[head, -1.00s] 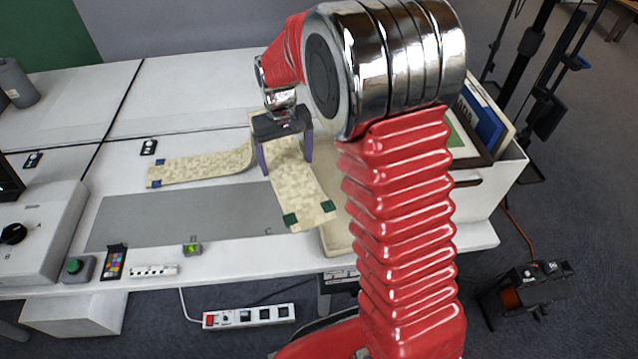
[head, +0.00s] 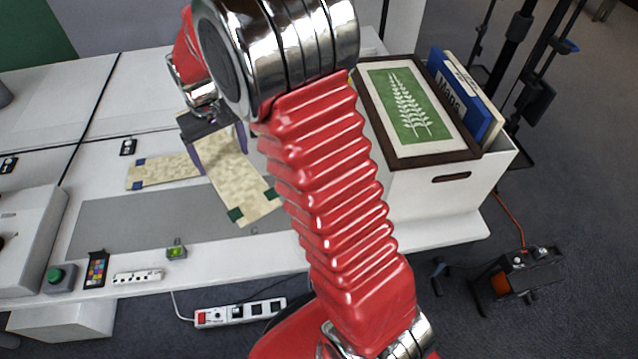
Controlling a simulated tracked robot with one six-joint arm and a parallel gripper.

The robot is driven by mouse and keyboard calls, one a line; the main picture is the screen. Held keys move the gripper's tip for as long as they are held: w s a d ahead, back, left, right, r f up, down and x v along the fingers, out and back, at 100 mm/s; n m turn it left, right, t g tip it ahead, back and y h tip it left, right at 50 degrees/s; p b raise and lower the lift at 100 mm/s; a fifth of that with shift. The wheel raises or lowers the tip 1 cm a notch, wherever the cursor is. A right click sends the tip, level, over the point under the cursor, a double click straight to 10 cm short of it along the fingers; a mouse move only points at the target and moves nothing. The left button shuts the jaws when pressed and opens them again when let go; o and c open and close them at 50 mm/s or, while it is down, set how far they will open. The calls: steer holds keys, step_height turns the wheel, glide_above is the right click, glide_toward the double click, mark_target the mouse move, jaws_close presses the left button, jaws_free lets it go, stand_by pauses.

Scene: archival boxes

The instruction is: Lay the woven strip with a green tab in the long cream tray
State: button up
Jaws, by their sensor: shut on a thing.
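My gripper (head: 223,158) is shut on the woven strip (head: 232,180), a beige mottled band, and holds it above the table. Its near end hangs down toward the lower right, with dark green tabs (head: 236,215) at its corners. A beige woven length (head: 165,172) with blue tabs at its left end lies on the table behind. The long cream tray cannot be made out now; my red arm covers that area.
A grey mat (head: 110,228) lies on the white table. At the right, a white box (head: 425,195) holds a framed green leaf picture (head: 405,103) and blue folders (head: 462,98). A green-button box (head: 60,278) and colour card (head: 97,268) line the front edge.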

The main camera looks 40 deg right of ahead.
steer(key=shift+d, duration=0.15)
steer(key=s+d+f+m, duration=0.1)
steer(key=s+d, duration=0.4)
steer(key=d, duration=0.6)
steer(key=s+d+f+m, duration=0.2)
steer(key=s+d+m, duration=0.2)
steer(key=d, duration=0.7)
steer(key=shift+s+d+f, duration=0.15)
steer(key=shift+s+d, duration=0.05)
steer(key=shift+s, duration=0.65)
steer(key=shift+f, duration=3.15)
steer(key=shift+f, duration=0.1)
steer(key=shift+f, duration=1.8)
